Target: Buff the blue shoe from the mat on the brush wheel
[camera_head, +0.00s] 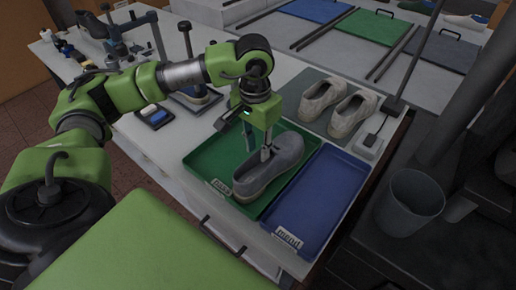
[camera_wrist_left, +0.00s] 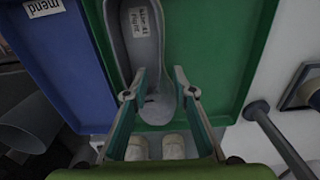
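A grey mat (camera_head: 297,93) behind the tray holds two beige shoes (camera_head: 322,97) (camera_head: 352,114). I cannot clearly pick out the brush wheel; a blue-grey bench device (camera_head: 118,42) stands at the back left. My right gripper is out of view.
A blue tray (camera_head: 318,205) labelled "mend" lies empty to the right of the green one. A grey bin (camera_head: 409,203) stands beyond the table's right edge.

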